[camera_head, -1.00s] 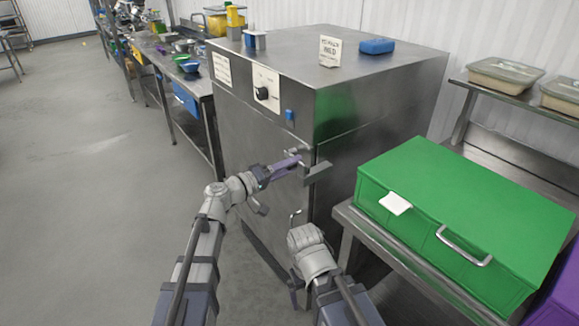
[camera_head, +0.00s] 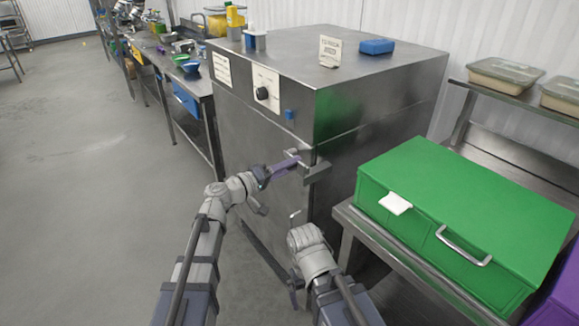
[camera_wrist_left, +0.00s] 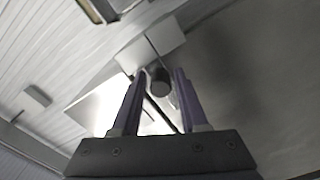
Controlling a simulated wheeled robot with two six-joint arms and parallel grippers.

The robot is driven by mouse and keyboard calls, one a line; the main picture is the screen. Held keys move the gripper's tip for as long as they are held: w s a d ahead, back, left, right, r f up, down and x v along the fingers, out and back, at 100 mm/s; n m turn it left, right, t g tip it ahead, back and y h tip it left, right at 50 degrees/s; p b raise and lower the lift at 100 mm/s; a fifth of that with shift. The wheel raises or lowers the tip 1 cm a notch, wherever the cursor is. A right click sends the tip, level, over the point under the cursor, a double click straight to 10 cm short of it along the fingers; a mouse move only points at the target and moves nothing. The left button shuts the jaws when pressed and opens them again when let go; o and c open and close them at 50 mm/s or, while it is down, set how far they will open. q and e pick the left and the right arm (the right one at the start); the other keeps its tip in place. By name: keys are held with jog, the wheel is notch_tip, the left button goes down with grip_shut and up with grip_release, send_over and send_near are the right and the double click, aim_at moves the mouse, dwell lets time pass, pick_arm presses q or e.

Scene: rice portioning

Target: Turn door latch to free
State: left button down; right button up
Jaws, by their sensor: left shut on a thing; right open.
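The steel cabinet (camera_head: 262,135) stands in the middle of the head view with its door facing my arms. The metal door latch (camera_head: 316,169) sits at the door's right edge. My left gripper (camera_head: 297,161) is shut on the latch's handle. In the left wrist view, a dark round latch part (camera_wrist_left: 160,80) shows between the purple fingers of the left gripper (camera_wrist_left: 160,82). The fingers hide part of the latch in the head view. My right gripper (camera_head: 295,288) is low in front of the cabinet, apart from the latch; its fingers are mostly hidden.
A green box (camera_head: 470,190) with a metal handle stands on a steel table close to the cabinet's right. A control knob (camera_head: 262,93) and a blue tab (camera_head: 289,114) are above the latch. The floor to the left is clear.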

pick_arm(q)
jog(key=shift+w+r+n+p, duration=0.15)
jog(key=shift+r+n+p, duration=0.15)
jog(key=shift+n, duration=0.2)
dwell(0.8)
jog(key=n, duration=0.1)
jog(key=r+n+p, duration=0.1)
jog(key=n, duration=0.1)
jog(key=shift+w+a+r+p, duration=0.15)
jog(key=shift+a+r+p, duration=0.05)
jog(key=shift+r+p, duration=0.1)
jog(key=shift+w+a+r+n+p, duration=0.5)
jog(key=shift+w+n, duration=0.15)
jog(key=shift+n, duration=1.75)
jog(key=shift+w+a+r+n+p, duration=0.5)
jog(key=shift+w+n, duration=0.2)
jog(key=shift+n, duration=1.7)
jog(key=shift+w+a+r+n+p, duration=0.45)
jog(key=shift+w+r+n+p, duration=0.15)
jog(key=shift+n, duration=1.8)
jog(key=shift+w, duration=0.1)
jog(key=c, duration=0.8)
grip_release()
jog(key=shift+f, duration=0.1)
jog(key=shift+o, duration=0.8)
